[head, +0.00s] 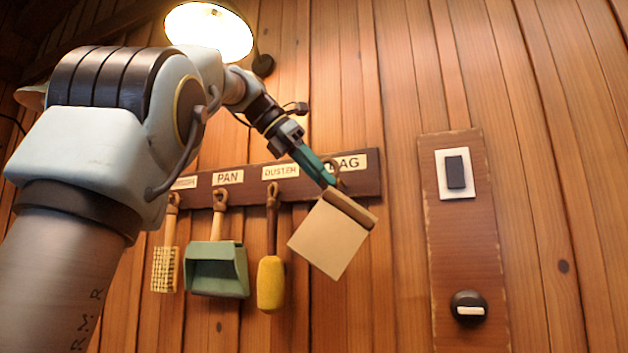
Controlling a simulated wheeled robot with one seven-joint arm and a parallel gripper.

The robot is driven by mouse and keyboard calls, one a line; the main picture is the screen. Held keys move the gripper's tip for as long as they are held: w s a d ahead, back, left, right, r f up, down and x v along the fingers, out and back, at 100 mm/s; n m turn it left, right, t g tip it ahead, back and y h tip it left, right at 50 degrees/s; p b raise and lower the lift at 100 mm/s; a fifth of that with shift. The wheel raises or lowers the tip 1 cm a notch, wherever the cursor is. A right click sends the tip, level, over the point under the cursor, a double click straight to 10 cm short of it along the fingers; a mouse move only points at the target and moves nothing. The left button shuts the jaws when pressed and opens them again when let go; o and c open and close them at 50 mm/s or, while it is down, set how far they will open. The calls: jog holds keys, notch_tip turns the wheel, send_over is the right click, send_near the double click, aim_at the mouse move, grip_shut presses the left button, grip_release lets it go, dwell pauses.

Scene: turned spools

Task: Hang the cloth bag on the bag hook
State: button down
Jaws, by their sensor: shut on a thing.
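The cloth bag (332,238) is a flat beige piece with a brown top bar and a small loop above it. It hangs tilted in front of the rack. My gripper (328,181) has green fingers and is shut on the cloth bag at its top. The bag hook (340,170) is at the right end of the rack, under the label BAG, whose first letter is partly covered by my gripper. The bag's loop is close to the hook; I cannot tell whether it is around the hook or only in front of it.
The brown rack board (371,186) also holds a brush (166,262), a green dustpan (217,270) and a yellow duster (270,283) left of the bag. A panel with a switch (456,172) and a knob (468,307) is at right. A lamp (208,32) hangs above.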

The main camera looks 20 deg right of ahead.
jog(key=w+d+f+p, duration=0.1)
jog(key=w+d+p, duration=0.4)
jog(key=w+d, duration=0.1)
jog(key=shift+w+d+f, duration=0.25)
jog(key=shift+w+f, duration=0.05)
jog(key=shift+w, duration=0.15)
dwell(0.9)
dwell(0.5)
jog(key=c, duration=0.7)
grip_release()
jog(key=shift+d, duration=0.15)
jog(key=shift+o, duration=0.5)
jog(key=shift+r, duration=0.1)
